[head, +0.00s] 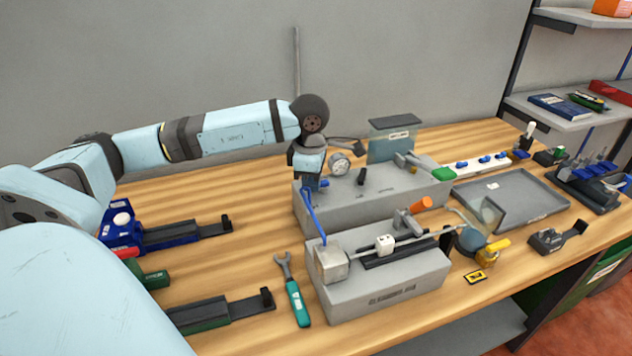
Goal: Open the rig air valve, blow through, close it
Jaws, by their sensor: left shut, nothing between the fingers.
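The rig shows as a rear grey block (400,205) and a front grey block (375,297) on the bench. The rear block carries a round gauge (340,164) and a small black upright knob (362,177). A blue tube (314,217) runs down from the rear block's left end to a metal cube (331,264) on the front block. My left gripper (311,185) points down at the rear block's left end, left of the gauge. It is shut and empty. I cannot clearly make out the air valve; my gripper covers that corner. My right gripper is out of view.
A clear panel (388,148) stands behind the rear block. A grey tray (512,198) lies to the right. Bare wood separates the blue fixture (150,235) from the rig.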

